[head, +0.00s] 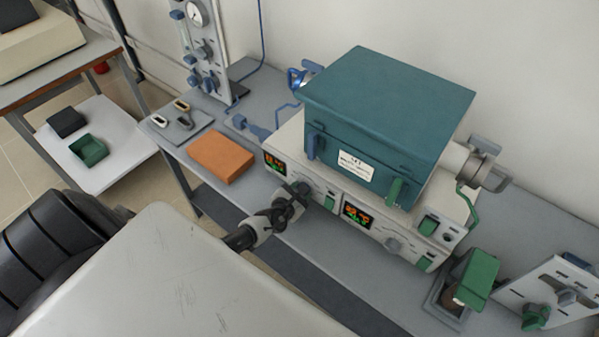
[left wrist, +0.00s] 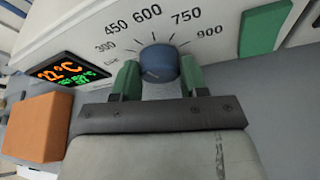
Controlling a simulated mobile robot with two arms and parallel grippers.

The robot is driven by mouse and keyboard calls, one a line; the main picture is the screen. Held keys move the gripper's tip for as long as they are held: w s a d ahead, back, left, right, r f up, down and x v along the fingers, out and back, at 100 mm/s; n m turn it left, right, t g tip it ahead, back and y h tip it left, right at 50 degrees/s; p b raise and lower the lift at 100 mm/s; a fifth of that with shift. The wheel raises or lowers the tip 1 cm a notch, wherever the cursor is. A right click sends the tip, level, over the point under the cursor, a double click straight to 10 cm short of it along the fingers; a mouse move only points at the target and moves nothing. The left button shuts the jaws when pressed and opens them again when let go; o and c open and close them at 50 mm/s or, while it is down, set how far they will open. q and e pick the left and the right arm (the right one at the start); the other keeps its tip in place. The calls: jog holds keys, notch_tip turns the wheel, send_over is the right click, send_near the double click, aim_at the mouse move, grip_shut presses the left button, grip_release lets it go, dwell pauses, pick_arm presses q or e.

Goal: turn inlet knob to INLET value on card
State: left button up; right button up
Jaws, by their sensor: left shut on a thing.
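My left gripper (head: 294,196) is at the front panel of the furnace base, left of its middle. In the left wrist view the green fingers of my left gripper (left wrist: 160,77) are shut on either side of a round blue knob (left wrist: 158,62). Around this knob is a printed scale from 300 to 900, with 600 above it; its smaller label and its pointer are not clear. In the head view the gripper covers this knob. A white card (head: 343,164) is on the teal furnace front, its lines too small to read. My right gripper is not in view.
A second display (head: 357,215) and grey knob (head: 393,245) are further right on the panel. An orange block (head: 222,157) lies on the bench to the left. A green block on a stand (head: 477,279) and a white panel (head: 552,294) stand at right.

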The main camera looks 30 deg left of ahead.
pick_arm(q)
jog(key=o, duration=0.9)
jog(key=p+v, duration=0.3)
jog(key=v, duration=0.6)
jog(key=shift+s+r, duration=0.15)
jog(key=shift+s, duration=0.05)
jog(key=shift+s+r, duration=0.25)
jog(key=shift+s, duration=0.4)
